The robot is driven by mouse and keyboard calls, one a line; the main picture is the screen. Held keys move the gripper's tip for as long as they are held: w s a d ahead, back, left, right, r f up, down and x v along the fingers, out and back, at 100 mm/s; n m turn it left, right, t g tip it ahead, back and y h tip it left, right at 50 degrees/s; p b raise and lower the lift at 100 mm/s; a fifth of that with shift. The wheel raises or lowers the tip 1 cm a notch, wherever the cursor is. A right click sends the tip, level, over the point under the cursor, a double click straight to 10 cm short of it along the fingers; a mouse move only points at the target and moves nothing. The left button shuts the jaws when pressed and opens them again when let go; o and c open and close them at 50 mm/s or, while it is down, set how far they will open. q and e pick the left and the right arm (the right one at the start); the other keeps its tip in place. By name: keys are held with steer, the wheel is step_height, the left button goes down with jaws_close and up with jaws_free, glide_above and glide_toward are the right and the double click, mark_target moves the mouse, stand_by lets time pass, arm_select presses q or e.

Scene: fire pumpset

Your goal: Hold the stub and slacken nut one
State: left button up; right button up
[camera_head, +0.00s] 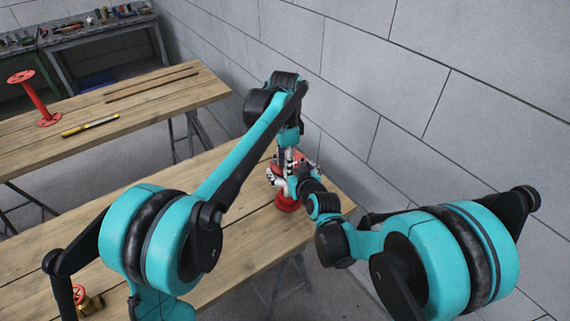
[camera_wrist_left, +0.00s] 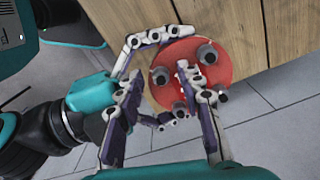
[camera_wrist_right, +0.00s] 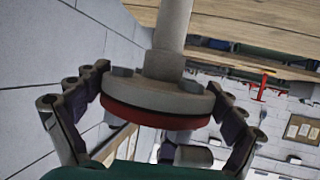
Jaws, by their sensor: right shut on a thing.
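The red stub's round flange (camera_wrist_left: 226,67) shows in the left wrist view, with several grey nuts (camera_wrist_left: 206,54) on its face. In the right wrist view its red rim (camera_wrist_right: 155,118) lies against a grey bolted flange (camera_wrist_right: 160,95) with a grey pipe (camera_wrist_right: 173,25). My right gripper (camera_wrist_right: 157,90) is shut on the stub's flange, one finger at each side. My left gripper (camera_wrist_left: 162,82) faces the nutted side, its fingers apart; whether a nut sits between its tips is unclear. In the head view both grippers meet at the bench end, with my left gripper (camera_head: 290,160) above.
The assembly has a red base (camera_head: 287,203) near the end of the wooden bench (camera_head: 225,225). A brass valve with a red handwheel (camera_head: 85,300) is at the near left. A second bench holds a red flanged pipe (camera_head: 38,103) and a yellow tool (camera_head: 90,126). A block wall (camera_head: 400,110) stands close at right.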

arm_select(q)
jaws_close()
